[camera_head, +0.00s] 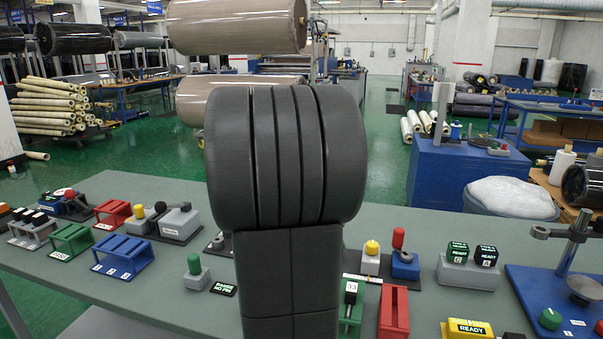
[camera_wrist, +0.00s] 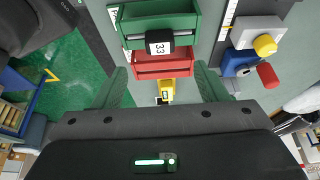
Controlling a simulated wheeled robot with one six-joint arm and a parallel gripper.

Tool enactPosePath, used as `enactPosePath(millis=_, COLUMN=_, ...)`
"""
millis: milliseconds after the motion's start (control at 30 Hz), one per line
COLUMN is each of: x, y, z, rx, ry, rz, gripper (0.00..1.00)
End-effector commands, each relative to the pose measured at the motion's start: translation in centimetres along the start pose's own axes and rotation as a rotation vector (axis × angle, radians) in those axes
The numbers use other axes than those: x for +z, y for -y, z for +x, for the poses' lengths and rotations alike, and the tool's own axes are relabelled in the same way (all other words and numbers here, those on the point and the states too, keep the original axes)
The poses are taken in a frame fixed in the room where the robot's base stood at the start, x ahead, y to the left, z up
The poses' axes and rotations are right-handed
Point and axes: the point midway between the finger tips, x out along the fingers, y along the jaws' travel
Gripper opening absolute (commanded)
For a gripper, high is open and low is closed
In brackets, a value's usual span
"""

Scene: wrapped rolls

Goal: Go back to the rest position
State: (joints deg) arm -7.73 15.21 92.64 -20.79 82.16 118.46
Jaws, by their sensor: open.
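My gripper (camera_wrist: 163,78) shows in the wrist view with its two green fingers spread apart and nothing between them. Below and beyond the fingers are a green holder (camera_wrist: 130,32) with a black block marked 33 (camera_wrist: 160,42), a red holder (camera_wrist: 158,66) and a small yellow block (camera_wrist: 167,88). My fingers appear apart from these. In the head view my dark arm covers the middle, and the gripper is hidden behind it.
In the head view, the grey-green table (camera_head: 150,287) holds a red holder (camera_head: 394,314), a yellow READY block (camera_head: 467,328), a blue stand (camera_head: 565,300), blue holder (camera_head: 122,257) and several knobbed pieces. Large wrapped rolls (camera_head: 235,25) hang behind. Green floor (camera_head: 385,135) lies beyond.

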Motion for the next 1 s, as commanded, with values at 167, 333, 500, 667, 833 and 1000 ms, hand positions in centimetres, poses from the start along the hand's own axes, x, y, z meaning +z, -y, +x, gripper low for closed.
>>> enactPosePath(millis=167, x=0.0, y=-0.1, z=3.8, rx=0.005, ry=-0.003, rz=0.000, gripper=0.67)
enactPosePath(millis=333, x=0.0, y=-0.1, z=7.1, rx=0.005, ry=-0.002, rz=0.000, gripper=0.67)
enactPosePath(millis=500, x=0.0, y=-0.1, z=9.7, rx=0.004, ry=-0.002, rz=-0.001, gripper=0.67)
enactPosePath(millis=667, x=-0.4, y=0.0, z=8.8, rx=0.000, ry=0.000, rz=-0.001, gripper=0.67)
enactPosePath(millis=833, x=-0.4, y=0.0, z=8.7, rx=0.000, ry=0.000, rz=0.000, gripper=0.67)
enactPosePath(millis=1000, x=-0.4, y=0.0, z=8.7, rx=0.000, ry=0.000, rz=0.000, gripper=0.67)
